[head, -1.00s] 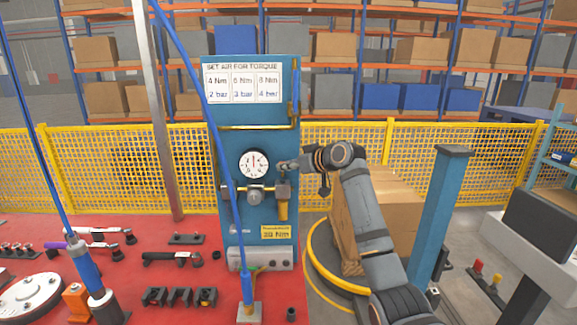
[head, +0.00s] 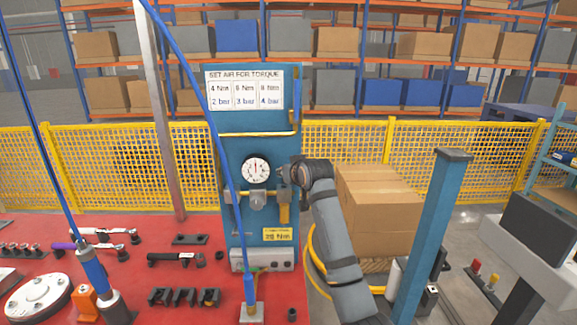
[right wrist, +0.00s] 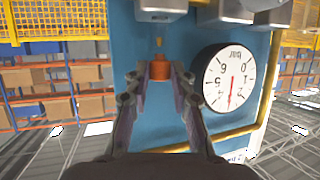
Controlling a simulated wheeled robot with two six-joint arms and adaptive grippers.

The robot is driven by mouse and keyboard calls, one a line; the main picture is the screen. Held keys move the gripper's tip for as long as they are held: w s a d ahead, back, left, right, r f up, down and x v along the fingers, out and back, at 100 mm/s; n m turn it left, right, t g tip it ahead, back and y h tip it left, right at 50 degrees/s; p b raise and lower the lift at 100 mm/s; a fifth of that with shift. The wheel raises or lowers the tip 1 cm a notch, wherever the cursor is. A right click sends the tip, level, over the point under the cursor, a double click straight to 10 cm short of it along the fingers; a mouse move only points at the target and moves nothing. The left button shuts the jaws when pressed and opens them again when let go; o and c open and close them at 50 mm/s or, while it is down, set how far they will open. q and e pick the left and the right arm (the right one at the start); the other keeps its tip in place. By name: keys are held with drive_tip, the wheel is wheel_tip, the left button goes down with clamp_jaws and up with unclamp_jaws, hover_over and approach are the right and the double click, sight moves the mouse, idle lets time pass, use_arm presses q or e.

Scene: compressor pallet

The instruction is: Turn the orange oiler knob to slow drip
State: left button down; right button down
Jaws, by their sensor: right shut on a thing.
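The orange oiler knob (right wrist: 160,70) shows in the right wrist view, between the fingertips of my right gripper (right wrist: 160,80), which is shut on it. In the head view my right gripper (head: 284,174) is at the right side of the blue panel (head: 232,150), just above the oiler with its amber bowl (head: 284,214). The knob is hidden there by the gripper. My left gripper is not in view.
A round pressure gauge (head: 256,170) sits left of the gripper, above a grey regulator (head: 257,199). A blue hose (head: 222,150) crosses the panel. Tools lie on the red table (head: 190,222). A cardboard box (head: 380,215) and a blue post (head: 432,235) stand at the right.

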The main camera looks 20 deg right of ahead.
drive_tip(key=shift+w+a+m+g+h+p, duration=0.15)
drive_tip(key=shift+m+h+p, duration=0.1)
drive_tip(key=shift+m+h, duration=0.5)
drive_tip(key=shift+s+a+m+g+h+p, duration=0.1)
drive_tip(key=shift+a+m+h+p, duration=0.15)
drive_tip(key=shift+m+h, duration=0.5)
drive_tip(key=shift+w+a+m+g+h+p, duration=0.15)
drive_tip(key=shift+m+h+p, duration=0.15)
drive_tip(key=shift+m+h, duration=0.4)
drive_tip(key=shift+s, duration=0.1)
drive_tip(key=c, duration=1.4)
unclamp_jaws()
wheel_tip(320, 180, up, 10)
drive_tip(key=shift+f, duration=0.1)
